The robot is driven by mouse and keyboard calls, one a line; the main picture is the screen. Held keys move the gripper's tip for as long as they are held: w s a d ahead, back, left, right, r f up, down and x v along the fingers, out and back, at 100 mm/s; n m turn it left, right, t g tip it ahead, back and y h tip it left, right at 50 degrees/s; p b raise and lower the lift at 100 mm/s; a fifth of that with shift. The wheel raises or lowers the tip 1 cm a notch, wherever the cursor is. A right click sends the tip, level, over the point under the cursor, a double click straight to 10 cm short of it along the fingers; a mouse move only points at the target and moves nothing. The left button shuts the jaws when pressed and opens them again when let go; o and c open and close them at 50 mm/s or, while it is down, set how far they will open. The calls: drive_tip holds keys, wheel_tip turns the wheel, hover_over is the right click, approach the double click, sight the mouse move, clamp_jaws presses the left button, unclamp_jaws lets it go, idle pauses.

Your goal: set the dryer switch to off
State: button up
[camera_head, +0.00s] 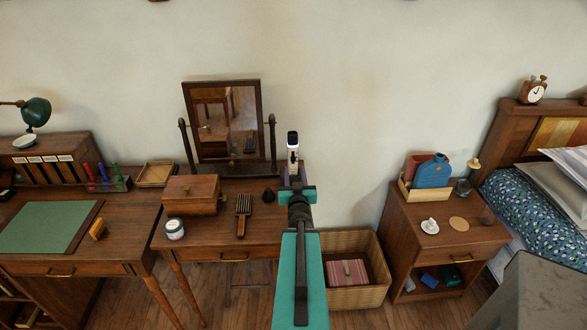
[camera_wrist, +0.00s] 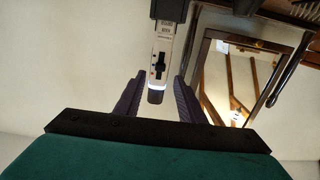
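The dryer (camera_head: 293,146) shows in the head view as a white and black body beyond my arm, right of the mirror. In the wrist view the dryer handle (camera_wrist: 156,87) hangs down from the top edge. It has a pale panel with a dark slide switch (camera_wrist: 160,63) and small markings beside it. The switch setting cannot be read. My gripper (camera_wrist: 158,82) is open, with one dark finger on each side of the handle's lower end. Gaps show between the handle and both fingers in this view. In the head view my arm mostly hides the gripper (camera_head: 297,186).
A tilting mirror (camera_head: 228,125), wooden box (camera_head: 191,194), brush (camera_head: 243,214) and jar (camera_head: 175,229) stand on the dressing table, left of my arm. The wall between mirror and nightstand is bare.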

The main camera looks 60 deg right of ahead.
sight(293, 160)
drive_tip(key=d+b, duration=0.1)
drive_tip(key=b, duration=0.1)
drive_tip(key=shift+w+f+b, duration=0.15)
drive_tip(key=shift+w+b, duration=0.2)
drive_tip(key=shift+w, duration=0.05)
drive_tip(key=b, duration=0.3)
drive_tip(key=shift+w+d, duration=0.35)
drive_tip(key=shift+w, duration=0.05)
drive_tip(key=b, duration=0.3)
drive_tip(key=d+b, duration=0.1)
drive_tip(key=b, duration=0.2)
drive_tip(key=shift+w+d+b, duration=0.1)
drive_tip(key=shift+w+b, duration=0.15)
drive_tip(key=shift+b, duration=0.05)
drive_tip(key=shift+w+d+r, duration=0.2)
drive_tip(key=shift+w+d, duration=0.05)
drive_tip(key=shift+d, duration=0.15)
drive_tip(key=shift+x, duration=0.95)
clamp_jaws()
